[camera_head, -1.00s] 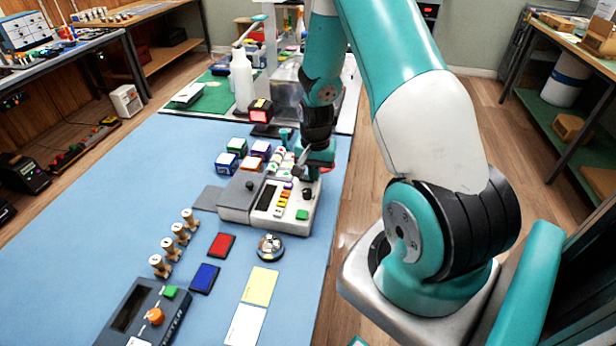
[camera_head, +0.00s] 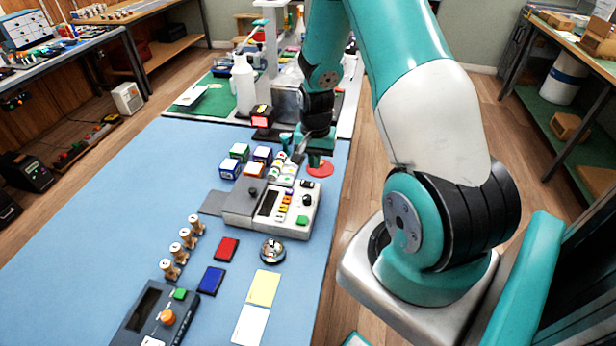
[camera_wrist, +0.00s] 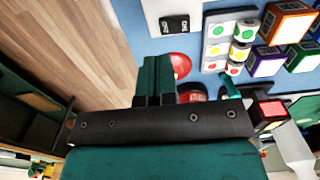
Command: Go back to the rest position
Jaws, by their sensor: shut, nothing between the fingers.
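My gripper (camera_head: 299,152) is at the far right part of the blue table (camera_head: 120,215), beyond the white-and-grey button device (camera_head: 297,223). It is close to a red round disc (camera_head: 320,169), and it looks clear of the device. In the wrist view my gripper's dark green fingers (camera_wrist: 155,62) are closed together and hold nothing. The red disc shows just right of them in the wrist view (camera_wrist: 181,66), partly hidden by the fingers.
Rolls of coloured stickers (camera_wrist: 240,32) and several label boxes (camera_head: 230,168) stand near the gripper. A red-screened scanner (camera_head: 261,120) and a white bottle (camera_head: 243,85) are behind. Wooden floor (camera_wrist: 60,40) is open right of the table.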

